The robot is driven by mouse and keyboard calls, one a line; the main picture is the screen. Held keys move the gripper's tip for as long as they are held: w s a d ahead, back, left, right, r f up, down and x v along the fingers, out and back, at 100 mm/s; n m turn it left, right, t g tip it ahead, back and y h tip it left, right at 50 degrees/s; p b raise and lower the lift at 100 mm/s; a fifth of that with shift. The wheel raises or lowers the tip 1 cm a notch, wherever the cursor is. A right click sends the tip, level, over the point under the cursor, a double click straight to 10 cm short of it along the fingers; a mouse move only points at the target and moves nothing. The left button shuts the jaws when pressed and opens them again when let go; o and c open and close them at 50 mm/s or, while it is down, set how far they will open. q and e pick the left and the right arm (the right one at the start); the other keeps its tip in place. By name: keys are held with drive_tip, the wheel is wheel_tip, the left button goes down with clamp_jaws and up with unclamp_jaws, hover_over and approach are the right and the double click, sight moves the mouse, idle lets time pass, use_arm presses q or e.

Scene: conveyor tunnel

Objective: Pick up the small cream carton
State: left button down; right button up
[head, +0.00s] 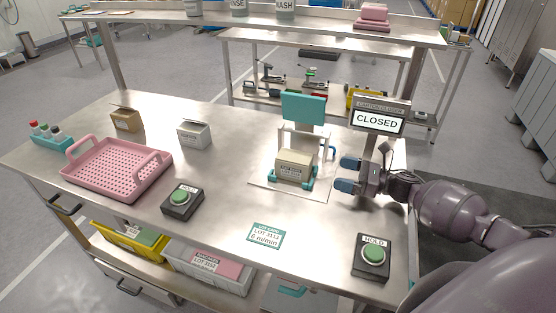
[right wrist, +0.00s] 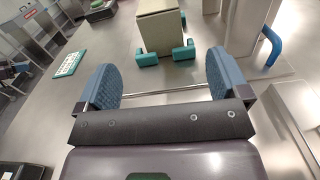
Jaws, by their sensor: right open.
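The small cream carton (head: 293,167) sits in the carton closer (head: 303,110), between teal corner holders, under a raised teal plate. The closer's sign (head: 376,121) reads CLOSED. In the right wrist view the carton (right wrist: 161,27) stands straight beyond the fingers, its lower end at the teal holders (right wrist: 183,52). My right gripper (head: 349,174) is open and empty, to the right of the carton and apart from it. Its two blue fingers show in the right wrist view (right wrist: 160,82), with the carton lined up with the gap between them. My left gripper is not in view.
Two hold buttons (head: 182,199) (head: 373,255) stand near the front edge. A pink tray (head: 118,180), a tan open carton (head: 125,119) and a white open carton (head: 194,134) are at left. A lot card (head: 266,236) lies in front. The table's middle is clear.

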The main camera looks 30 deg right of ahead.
sight(311, 165)
drive_tip(key=shift+w+d+f, duration=0.1)
drive_tip(key=shift+w, duration=0.3)
drive_tip(key=shift+n, duration=0.3)
drive_tip(key=x, duration=0.4)
drive_tip(key=shift+a, duration=0.25)
drive_tip(key=shift+p+x, duration=0.9)
drive_tip(key=shift+x, duration=2.25)
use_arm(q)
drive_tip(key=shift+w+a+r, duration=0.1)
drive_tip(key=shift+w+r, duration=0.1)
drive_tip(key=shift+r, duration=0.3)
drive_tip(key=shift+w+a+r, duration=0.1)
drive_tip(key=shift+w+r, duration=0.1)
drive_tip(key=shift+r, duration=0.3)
use_arm(e)
drive_tip(key=shift+s+a, duration=0.1)
drive_tip(key=shift+s, duration=0.05)
drive_tip(key=c, duration=0.7)
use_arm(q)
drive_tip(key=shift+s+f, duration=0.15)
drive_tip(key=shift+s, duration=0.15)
use_arm(e)
drive_tip(key=c, duration=0.5)
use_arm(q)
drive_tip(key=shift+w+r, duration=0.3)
use_arm(e)
wheel_tip(311, 165, up, 10)
